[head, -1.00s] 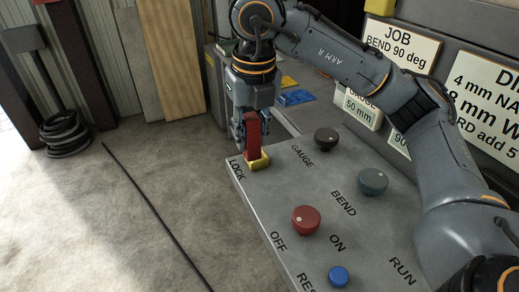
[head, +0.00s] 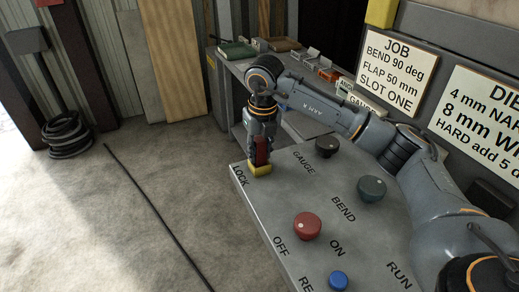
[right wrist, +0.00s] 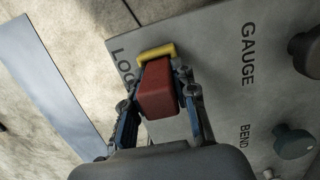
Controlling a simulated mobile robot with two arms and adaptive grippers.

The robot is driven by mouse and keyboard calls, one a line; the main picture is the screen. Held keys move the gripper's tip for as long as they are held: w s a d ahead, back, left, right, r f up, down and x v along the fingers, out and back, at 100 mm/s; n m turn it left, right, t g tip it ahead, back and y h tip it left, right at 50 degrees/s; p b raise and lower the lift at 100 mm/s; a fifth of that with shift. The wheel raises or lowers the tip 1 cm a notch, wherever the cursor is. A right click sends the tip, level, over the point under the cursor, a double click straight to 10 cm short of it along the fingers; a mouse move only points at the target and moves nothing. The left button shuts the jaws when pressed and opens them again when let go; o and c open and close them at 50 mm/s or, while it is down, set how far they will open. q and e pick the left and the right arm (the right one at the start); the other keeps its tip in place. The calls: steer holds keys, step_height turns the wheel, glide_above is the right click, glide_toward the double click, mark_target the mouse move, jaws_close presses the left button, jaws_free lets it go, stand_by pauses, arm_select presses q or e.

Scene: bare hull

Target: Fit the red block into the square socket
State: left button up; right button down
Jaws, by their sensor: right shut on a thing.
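The red block (head: 262,151) stands upright at the yellow square socket (head: 260,169), by the LOCK label on the grey panel's far left corner. My right gripper (head: 261,143) is above the socket and shut on the block. In the right wrist view, the red block (right wrist: 158,89) is between the two fingers, and the yellow socket (right wrist: 156,51) shows just beyond it. The block's lower end is hidden, so I cannot tell how deep it sits. My left gripper is not in view.
The grey panel (head: 290,205) bears a black knob (head: 327,146), a dark green knob (head: 372,188), a red knob (head: 307,226) and a blue button (head: 338,280). A bench with small items (head: 237,50) stands behind. A black cable (head: 155,210) crosses the floor.

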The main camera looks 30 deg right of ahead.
steer(key=shift+f, duration=0.2)
steer(key=shift+f+b, duration=0.2)
steer(key=shift+b, duration=0.1)
steer(key=shift+s+a+f, duration=0.1)
steer(key=shift+s+f, duration=0.2)
steer(key=shift+f, duration=0.1)
steer(key=c, duration=1.1)
jaws_free()
steer(key=shift+f+b, duration=0.15)
steer(key=shift+b, duration=0.15)
steer(key=shift+o, duration=0.2)
steer(key=shift+w+f, duration=0.1)
steer(key=shift+w, duration=0.05)
